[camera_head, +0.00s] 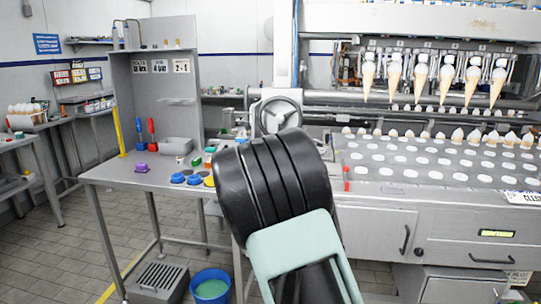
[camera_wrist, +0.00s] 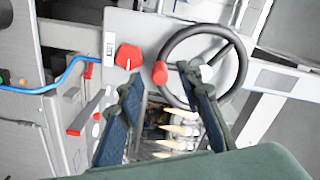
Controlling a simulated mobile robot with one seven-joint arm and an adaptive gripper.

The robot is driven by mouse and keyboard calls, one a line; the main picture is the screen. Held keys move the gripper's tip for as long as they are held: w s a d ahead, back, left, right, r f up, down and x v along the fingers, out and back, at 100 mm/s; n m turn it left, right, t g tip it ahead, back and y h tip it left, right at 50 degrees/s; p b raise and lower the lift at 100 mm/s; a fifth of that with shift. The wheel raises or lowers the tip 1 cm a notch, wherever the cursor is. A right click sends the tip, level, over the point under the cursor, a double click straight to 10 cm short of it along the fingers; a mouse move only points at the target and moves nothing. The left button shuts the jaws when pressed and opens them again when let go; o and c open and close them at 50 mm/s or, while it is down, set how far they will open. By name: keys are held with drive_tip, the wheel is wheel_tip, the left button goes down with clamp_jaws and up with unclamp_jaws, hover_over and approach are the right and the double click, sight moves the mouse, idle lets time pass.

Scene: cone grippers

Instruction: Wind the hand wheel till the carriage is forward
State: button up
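In the head view the wheel (camera_head: 279,112) stands at the machine's left end, partly behind my arm. My gripper (camera_wrist: 160,76) is open, with its two dark fingers either side of the red knob in the picture; contact cannot be told. It is hidden in the head view. A row of cone holders (camera_head: 435,60) with cones hangs over the machine's tray; whether this is the carriage is not clear.
A red dial (camera_wrist: 129,57) sits left of the wheel in the wrist view, with a blue cable (camera_wrist: 45,88) beyond. The perforated cone tray (camera_head: 430,165) spreads to the right. A steel workbench (camera_head: 140,175) with small tools stands left. A blue bucket (camera_head: 210,288) is on the floor.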

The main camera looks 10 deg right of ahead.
drive_tip(key=v, duration=0.9)
